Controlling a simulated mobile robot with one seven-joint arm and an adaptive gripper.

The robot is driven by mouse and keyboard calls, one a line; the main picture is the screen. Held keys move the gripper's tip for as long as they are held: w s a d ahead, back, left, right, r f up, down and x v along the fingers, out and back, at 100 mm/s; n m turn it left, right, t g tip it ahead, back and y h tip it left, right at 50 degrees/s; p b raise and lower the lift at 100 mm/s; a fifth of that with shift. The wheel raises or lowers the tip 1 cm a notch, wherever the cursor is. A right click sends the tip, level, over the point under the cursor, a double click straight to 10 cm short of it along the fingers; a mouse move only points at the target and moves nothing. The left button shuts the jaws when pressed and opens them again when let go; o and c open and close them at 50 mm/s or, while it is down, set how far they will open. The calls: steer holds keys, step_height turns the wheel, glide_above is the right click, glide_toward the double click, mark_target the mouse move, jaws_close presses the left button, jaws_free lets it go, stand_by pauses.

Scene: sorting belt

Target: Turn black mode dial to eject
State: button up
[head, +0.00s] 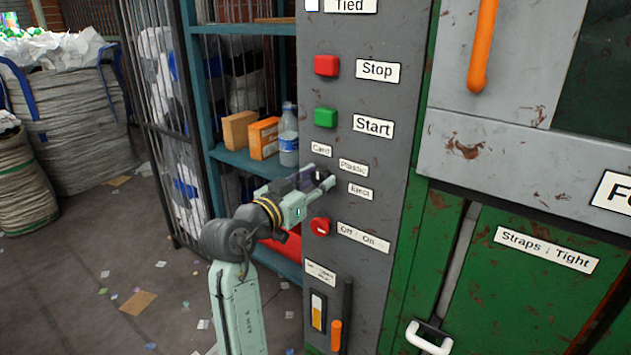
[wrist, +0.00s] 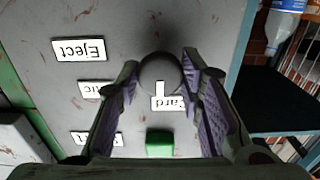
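The black mode dial (wrist: 160,73) is a round dark knob on the grey panel. In the wrist view, which is upside down, its white pointer mark aims at the Card label (wrist: 170,103). The Eject label (wrist: 79,49) is at upper left there, and the Plastic label lies between, partly hidden by a finger. My gripper (wrist: 162,62) is open, with one finger on each side of the dial and hardly any gap; contact is not clear. In the head view my gripper (head: 318,181) is at the panel and largely hides the dial, left of the Eject label (head: 360,191).
Above are the green Start button (head: 325,117) and red Stop button (head: 326,65). Just below my gripper is a red off/on switch (head: 320,227), with an orange-tipped lever (head: 336,335) lower down. A shelf (head: 240,160) with boxes and a bottle stands left of the panel.

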steer(key=c, duration=0.6)
steer(key=shift+f+b, duration=0.1)
steer(key=shift+b, duration=0.3)
steer(key=m+b, duration=0.3)
steer(key=shift+f+b, duration=0.2)
steer(key=shift+b, duration=0.2)
steer(key=m+b, duration=0.6)
steer(key=b, duration=0.1)
steer(key=m+b, duration=0.4)
steer(key=m, duration=0.1)
steer(key=shift+r+m, duration=0.15)
steer(key=shift+m, duration=0.15)
steer(key=m+b, duration=0.3)
steer(key=m, duration=0.2)
steer(key=shift+r, duration=0.15)
steer(key=shift+m, duration=0.3)
